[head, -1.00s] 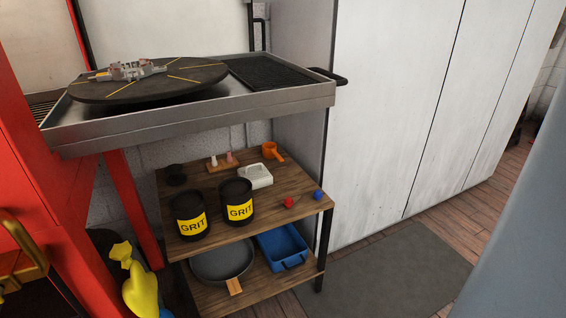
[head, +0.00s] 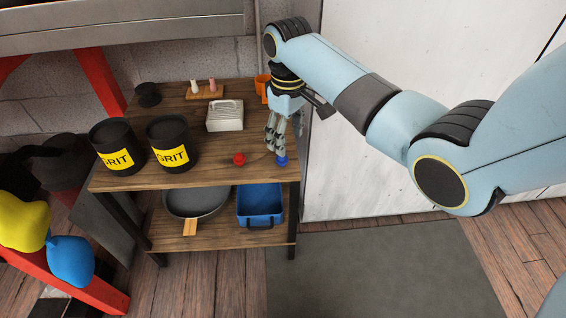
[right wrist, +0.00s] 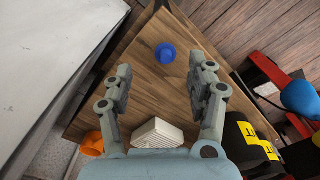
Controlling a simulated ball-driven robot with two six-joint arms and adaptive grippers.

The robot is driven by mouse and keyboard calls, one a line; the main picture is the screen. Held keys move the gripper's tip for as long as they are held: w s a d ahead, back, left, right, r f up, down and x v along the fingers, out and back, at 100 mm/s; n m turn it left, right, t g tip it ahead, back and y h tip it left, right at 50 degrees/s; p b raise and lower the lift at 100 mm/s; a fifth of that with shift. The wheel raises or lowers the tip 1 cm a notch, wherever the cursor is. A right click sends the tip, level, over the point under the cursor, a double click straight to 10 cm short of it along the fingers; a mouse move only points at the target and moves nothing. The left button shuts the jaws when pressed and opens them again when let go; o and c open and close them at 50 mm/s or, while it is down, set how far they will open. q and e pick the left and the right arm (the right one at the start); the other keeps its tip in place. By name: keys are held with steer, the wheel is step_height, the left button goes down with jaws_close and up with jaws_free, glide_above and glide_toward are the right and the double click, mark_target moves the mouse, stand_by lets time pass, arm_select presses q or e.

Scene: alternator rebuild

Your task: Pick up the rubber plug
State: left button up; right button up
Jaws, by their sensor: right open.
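A small round blue piece (head: 281,161), which looks like the rubber plug, stands near the front right corner of the wooden shelf top. A small red piece (head: 239,158) sits to its left. My right gripper (head: 276,147) points down just above and behind the blue piece, with nothing in it. In the right wrist view my gripper (right wrist: 160,66) is open, and the blue piece (right wrist: 165,53) shows between and slightly beyond the fingertips, apart from both. The red piece is not visible there. My left gripper is not in view.
Two black GRIT tubs (head: 172,145) stand at the shelf's left. A white ribbed block (head: 225,116), a pegged wooden block (head: 204,92) and an orange item (head: 262,86) are behind. A pan (head: 196,201) and a blue bin (head: 260,204) sit below. A pale cabinet (head: 345,170) stands close right.

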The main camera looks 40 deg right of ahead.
mark_target(282, 160)
steer(key=shift+w+a+f+b, duration=0.1)
steer(key=shift+f+b, duration=0.1)
steer(key=shift+f, duration=0.35)
steer(key=shift+a+f+b, duration=0.1)
steer(key=shift+f+b, duration=0.05)
steer(key=shift+f, duration=0.4)
steer(key=f, duration=0.1)
steer(key=f+b, duration=0.2)
steer(key=f, duration=0.1)
steer(key=shift+w+a, duration=0.15)
steer(key=shift+a, duration=0.15)
steer(key=shift+f, duration=0.35)
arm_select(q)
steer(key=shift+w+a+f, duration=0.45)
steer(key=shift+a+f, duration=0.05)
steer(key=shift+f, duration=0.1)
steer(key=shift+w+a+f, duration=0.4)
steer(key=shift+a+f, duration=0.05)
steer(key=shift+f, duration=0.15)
arm_select(e)
steer(key=shift+r, duration=0.1)
steer(key=c, duration=1)
